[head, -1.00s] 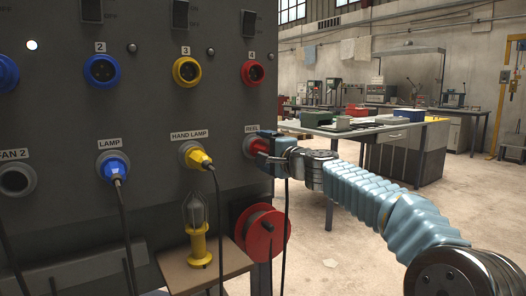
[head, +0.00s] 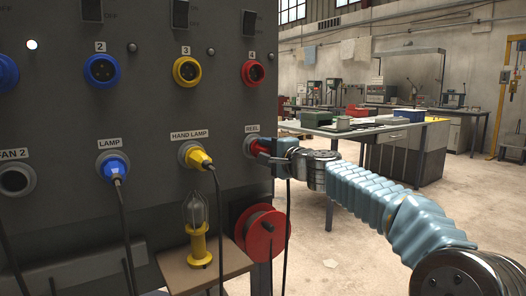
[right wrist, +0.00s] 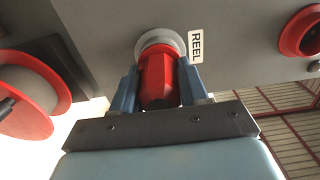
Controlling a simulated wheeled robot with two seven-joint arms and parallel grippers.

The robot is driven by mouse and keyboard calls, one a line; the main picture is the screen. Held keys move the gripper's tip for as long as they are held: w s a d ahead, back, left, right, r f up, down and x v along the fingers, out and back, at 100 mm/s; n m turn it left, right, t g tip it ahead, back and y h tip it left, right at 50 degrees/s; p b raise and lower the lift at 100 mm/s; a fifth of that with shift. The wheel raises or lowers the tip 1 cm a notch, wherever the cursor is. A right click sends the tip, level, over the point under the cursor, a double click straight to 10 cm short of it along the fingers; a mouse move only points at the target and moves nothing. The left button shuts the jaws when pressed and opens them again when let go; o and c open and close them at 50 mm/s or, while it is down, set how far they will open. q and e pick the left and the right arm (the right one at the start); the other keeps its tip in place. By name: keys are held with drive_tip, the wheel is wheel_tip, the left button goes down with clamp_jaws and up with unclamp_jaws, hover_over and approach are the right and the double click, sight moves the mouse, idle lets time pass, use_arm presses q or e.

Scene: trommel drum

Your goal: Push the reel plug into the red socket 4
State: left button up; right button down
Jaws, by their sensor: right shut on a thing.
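The red reel plug (right wrist: 158,80) is at the grey REEL holder (head: 247,146) on the panel. My right gripper (head: 272,147) is shut on it, with one finger on each side in the right wrist view (right wrist: 158,88). The plug's front end meets the grey ring; I cannot tell how deep it sits. Red socket 4 (head: 253,73) is empty and straight above the REEL holder. It also shows at the upper right of the right wrist view (right wrist: 300,32). My left gripper is not in view.
The yellow hand lamp plug (head: 200,159) and blue lamp plug (head: 115,168) sit to the left, with hanging cables. The red cable reel (head: 262,232) is below, beside a small shelf (head: 175,272) holding a hand lamp (head: 198,230).

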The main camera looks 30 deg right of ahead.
drive_tip(key=shift+s+d+b, duration=0.2)
drive_tip(key=shift+s+b, duration=0.25)
drive_tip(key=shift+s, duration=2.25)
drive_tip(key=shift+s, duration=0.1)
drive_tip(key=shift+s+d, duration=0.2)
drive_tip(key=shift+s, duration=2.2)
